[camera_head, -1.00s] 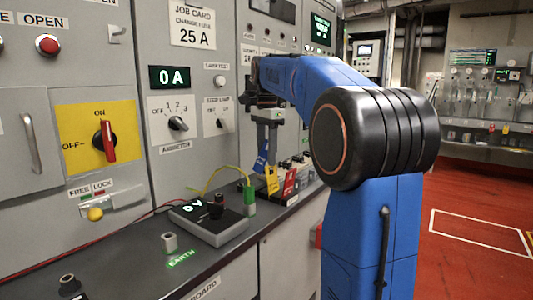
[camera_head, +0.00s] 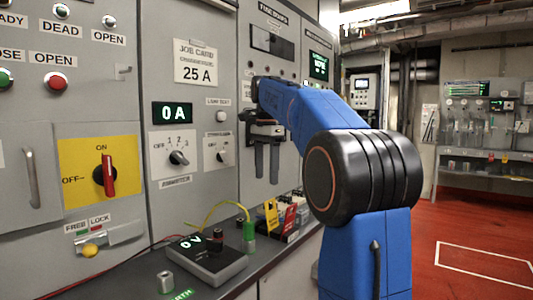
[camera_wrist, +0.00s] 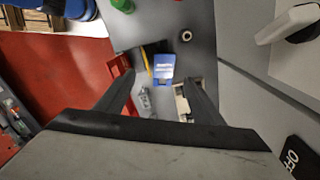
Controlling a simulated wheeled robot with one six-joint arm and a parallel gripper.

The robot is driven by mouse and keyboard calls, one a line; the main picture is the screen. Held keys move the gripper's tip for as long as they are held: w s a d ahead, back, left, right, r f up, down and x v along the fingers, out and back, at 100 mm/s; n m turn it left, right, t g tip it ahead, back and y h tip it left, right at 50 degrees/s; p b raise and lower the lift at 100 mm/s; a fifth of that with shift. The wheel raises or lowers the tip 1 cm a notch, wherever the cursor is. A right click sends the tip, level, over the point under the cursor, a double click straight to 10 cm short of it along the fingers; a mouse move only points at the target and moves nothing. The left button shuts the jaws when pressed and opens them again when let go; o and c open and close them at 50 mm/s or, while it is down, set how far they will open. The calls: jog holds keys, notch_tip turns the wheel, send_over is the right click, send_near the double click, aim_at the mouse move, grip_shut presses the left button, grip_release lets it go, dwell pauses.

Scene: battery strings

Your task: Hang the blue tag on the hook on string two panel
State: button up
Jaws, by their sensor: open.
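My gripper (camera_head: 267,180) hangs with its fingers down and apart, in front of the grey panel and above the bench. In the wrist view, its two fingers (camera_wrist: 163,85) are open. The blue tag (camera_wrist: 164,65) with a white label shows beyond and between the fingertips, apart from both. I cannot tell what it rests on. I cannot make it out in the head view. A small pale hook-like fitting (camera_head: 123,71) sticks out of the left grey panel; I cannot tell which string that panel belongs to.
A yellow tag (camera_head: 271,214) and red tags (camera_head: 287,219) stand on the bench below my gripper. A meter box (camera_head: 204,258) with a yellow-green lead and a green-topped post (camera_head: 248,237) are left of them. Panel knobs (camera_head: 179,157) and a red switch handle (camera_head: 108,174) protrude. Red floor is clear at right.

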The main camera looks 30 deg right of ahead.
notch_tip(320, 180, up, 7)
dwell(0.3)
jog(key=shift+r, duration=0.1)
dwell(0.4)
